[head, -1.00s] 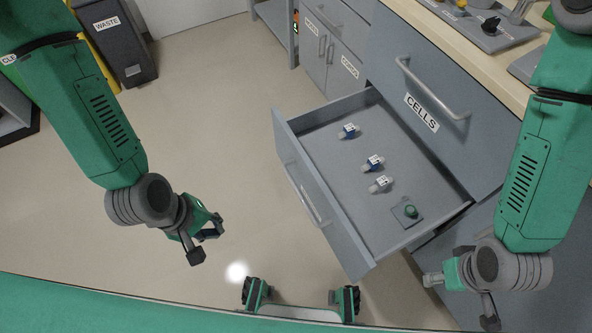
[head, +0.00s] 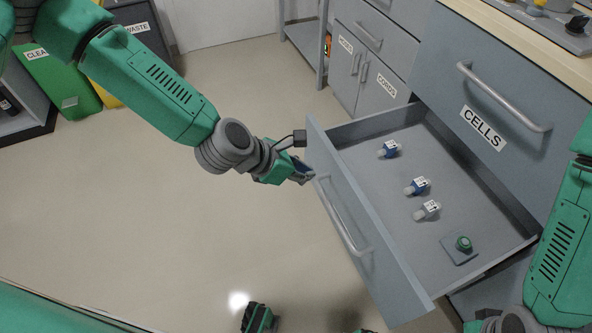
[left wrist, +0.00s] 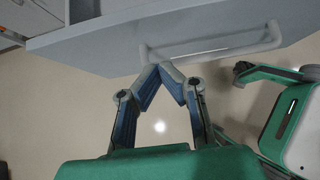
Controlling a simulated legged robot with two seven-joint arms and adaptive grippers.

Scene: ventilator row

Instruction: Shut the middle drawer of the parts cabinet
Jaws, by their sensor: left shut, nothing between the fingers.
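The middle drawer (head: 372,258) of the grey parts cabinet stands pulled out, with its front panel and bar handle (head: 345,222) facing left. The handle also shows in the left wrist view (left wrist: 215,48). My left gripper (head: 308,177) is shut and empty, with its tips at the drawer front near the far end of the handle. In the left wrist view its fingertips (left wrist: 160,68) meet close to one end of the handle; I cannot tell whether they touch. My right gripper is at the bottom right edge, mostly cut off, so its jaws are unclear.
Inside the drawer lie several small parts, among them a blue-and-white one (head: 417,186) and a green knob on a plate (head: 463,244). The closed CELLS drawer (head: 475,110) is above. Waste bins (head: 140,30) stand at the back left. The floor left of the drawer is clear.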

